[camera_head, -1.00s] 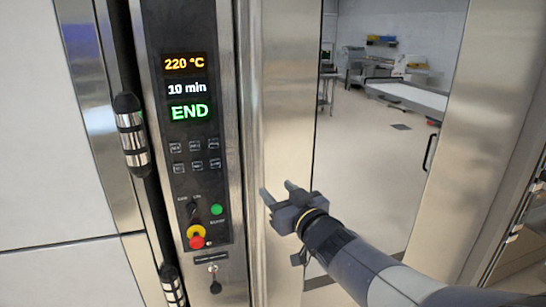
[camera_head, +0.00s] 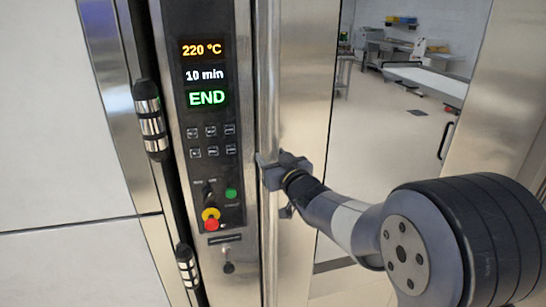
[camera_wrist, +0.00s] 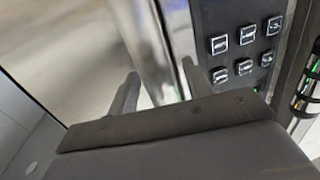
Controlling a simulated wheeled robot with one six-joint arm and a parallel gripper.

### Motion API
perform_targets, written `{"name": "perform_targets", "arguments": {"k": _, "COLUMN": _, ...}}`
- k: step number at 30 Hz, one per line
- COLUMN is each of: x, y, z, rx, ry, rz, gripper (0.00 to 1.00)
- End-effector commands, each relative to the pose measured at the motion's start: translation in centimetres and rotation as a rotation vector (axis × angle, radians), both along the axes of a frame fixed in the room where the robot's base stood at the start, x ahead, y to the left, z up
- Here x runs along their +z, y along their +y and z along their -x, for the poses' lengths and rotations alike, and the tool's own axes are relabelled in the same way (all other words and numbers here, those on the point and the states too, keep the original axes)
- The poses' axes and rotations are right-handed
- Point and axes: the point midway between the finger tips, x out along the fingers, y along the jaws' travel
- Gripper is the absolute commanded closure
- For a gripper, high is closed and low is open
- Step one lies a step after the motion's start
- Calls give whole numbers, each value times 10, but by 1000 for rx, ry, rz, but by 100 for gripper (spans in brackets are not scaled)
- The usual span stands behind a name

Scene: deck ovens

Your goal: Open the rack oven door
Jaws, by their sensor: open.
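The rack oven door (camera_head: 305,75) is a tall steel panel with a large window and looks closed. A vertical bar handle (camera_head: 268,90) runs along its left edge, beside the control panel. My gripper (camera_head: 267,168) is open at the bar, at about the height of the panel's lower keys. In the wrist view, my two fingers (camera_wrist: 160,88) stand apart, with a shiny upright strip, probably the handle (camera_wrist: 175,35), between them. Whether either finger touches the bar cannot be told.
The control panel (camera_head: 208,130) shows 220 °C, 10 min and END, with a red and yellow knob (camera_head: 211,218) below. Black-and-steel hinges (camera_head: 151,120) stand at its left. Tables and equipment (camera_head: 425,70) appear in the window, with bare floor before them.

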Motion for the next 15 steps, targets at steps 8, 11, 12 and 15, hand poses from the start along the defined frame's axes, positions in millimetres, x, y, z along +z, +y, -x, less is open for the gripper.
{"name": "perform_targets", "arguments": {"k": 8, "x": 0, "y": 0, "z": 0, "rx": 0, "ry": 0, "rz": 0, "gripper": 56}}
{"name": "perform_targets", "arguments": {"k": 11, "x": 0, "y": 0, "z": 0, "rx": 0, "ry": 1, "rz": 0, "gripper": 64}}
{"name": "perform_targets", "arguments": {"k": 12, "x": 0, "y": 0, "z": 0, "rx": 0, "ry": 1, "rz": 0, "gripper": 68}}
{"name": "perform_targets", "arguments": {"k": 15, "x": 0, "y": 0, "z": 0, "rx": 0, "ry": 1, "rz": 0, "gripper": 76}}
